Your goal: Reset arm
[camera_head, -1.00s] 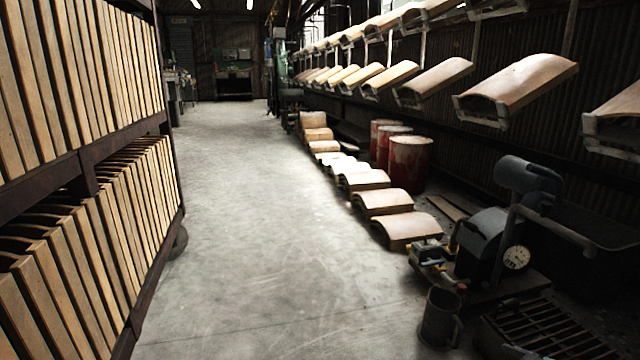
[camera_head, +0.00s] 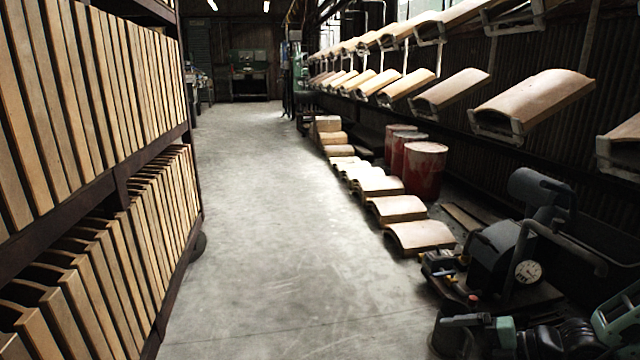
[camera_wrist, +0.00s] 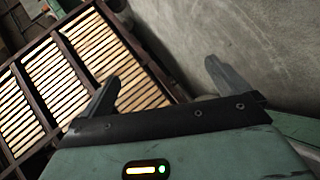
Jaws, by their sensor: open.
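My gripper (camera_wrist: 165,82) shows in the wrist view with its two dark fingers spread wide apart and nothing between them. Beyond the fingers are a slatted wooden rack at the left and bare grey floor at the right. In the head view, part of my green and black arm (camera_head: 560,335) shows at the bottom right corner, in front of the machine there. The fingertips are not clearly made out in the head view.
A tall rack of upright tiles (camera_head: 95,100) lines the left. Curved tiles hang on a conveyor (camera_head: 530,100) at the right. More curved tiles (camera_head: 420,236) lie on the floor by red drums (camera_head: 424,172). A dark machine (camera_head: 500,250) stands at the right. The aisle floor (camera_head: 270,220) is clear.

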